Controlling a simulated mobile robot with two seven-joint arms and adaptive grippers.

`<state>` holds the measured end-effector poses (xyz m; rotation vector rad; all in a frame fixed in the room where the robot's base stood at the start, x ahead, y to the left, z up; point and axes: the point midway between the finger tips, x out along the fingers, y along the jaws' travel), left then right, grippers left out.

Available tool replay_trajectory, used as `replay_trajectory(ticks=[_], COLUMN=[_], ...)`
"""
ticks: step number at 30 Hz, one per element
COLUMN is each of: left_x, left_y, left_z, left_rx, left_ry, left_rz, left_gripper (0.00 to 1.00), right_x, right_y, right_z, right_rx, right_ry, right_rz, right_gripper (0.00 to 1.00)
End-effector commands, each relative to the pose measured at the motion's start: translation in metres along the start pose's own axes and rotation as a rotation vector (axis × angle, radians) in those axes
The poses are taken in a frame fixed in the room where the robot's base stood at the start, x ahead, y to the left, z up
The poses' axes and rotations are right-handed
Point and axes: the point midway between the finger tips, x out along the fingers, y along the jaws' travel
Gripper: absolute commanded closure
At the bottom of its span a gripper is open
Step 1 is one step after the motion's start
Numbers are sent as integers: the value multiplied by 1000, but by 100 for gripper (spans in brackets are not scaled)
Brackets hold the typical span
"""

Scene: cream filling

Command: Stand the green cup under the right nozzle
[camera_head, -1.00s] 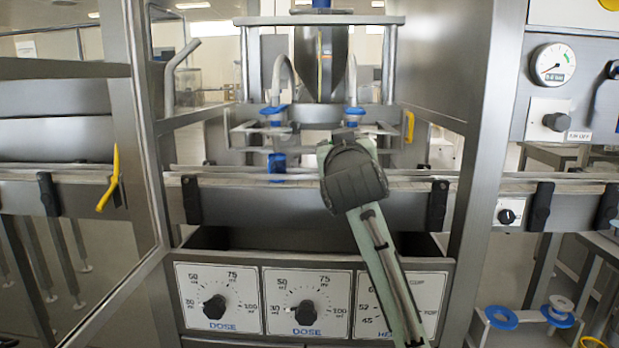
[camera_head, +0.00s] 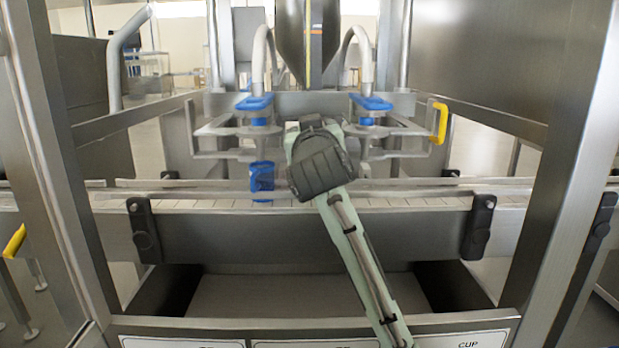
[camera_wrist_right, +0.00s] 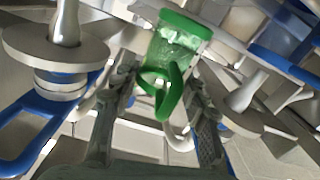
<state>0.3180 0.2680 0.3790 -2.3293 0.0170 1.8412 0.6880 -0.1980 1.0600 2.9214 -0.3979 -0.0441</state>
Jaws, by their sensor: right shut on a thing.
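The green cup (camera_wrist_right: 180,48) shows in the right wrist view, between the fingers of my right gripper (camera_wrist_right: 163,82), its looped handle toward the camera. The gripper is shut on it, seemingly at the handle. In the head view my right gripper (camera_head: 318,160) is above the conveyor's front edge, between the two nozzles, left of the right nozzle (camera_head: 371,102). It hides the cup there. The left nozzle (camera_head: 254,102) also has a blue fitting. Where the cup's base is relative to the belt cannot be told. My left gripper is out of view.
A blue cup (camera_head: 262,178) stands on the conveyor (camera_head: 400,203) under the left nozzle. Guide rails (camera_head: 420,183) run along the belt. Steel posts (camera_head: 565,170) flank the opening. A yellow handle (camera_head: 440,122) sits right of the right nozzle. The belt to the right is clear.

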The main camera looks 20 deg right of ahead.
Motion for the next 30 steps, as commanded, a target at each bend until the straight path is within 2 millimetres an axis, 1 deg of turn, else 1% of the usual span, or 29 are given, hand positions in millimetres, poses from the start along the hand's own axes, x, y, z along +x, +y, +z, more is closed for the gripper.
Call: replay_trajectory(ticks=[1, 3, 10, 16, 21, 27, 28, 30], left_x=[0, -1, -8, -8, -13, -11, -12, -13], left_y=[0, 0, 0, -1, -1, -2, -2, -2], left_z=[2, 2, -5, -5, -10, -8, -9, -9], left_rx=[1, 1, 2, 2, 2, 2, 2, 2], left_ry=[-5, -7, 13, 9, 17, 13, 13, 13], left_rz=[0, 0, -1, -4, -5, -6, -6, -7], left_gripper=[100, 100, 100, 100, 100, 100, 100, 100], right_x=[0, 0, 0, 0, 0, 0, 0, 0], right_y=[-2, -4, -8, -12, -13, -14, -14, -14], right_z=[12, 22, 40, 67, 69, 72, 71, 71], right_rx=[-2, -2, 0, -1, 1, 1, 1, 1], right_ry=[-3, -1, 0, -1, 1, 0, 1, 1], right_rz=[2, 1, 1, 2, 1, 1, 1, 1], right_gripper=[76, 76, 76, 76, 76, 76, 52, 44])
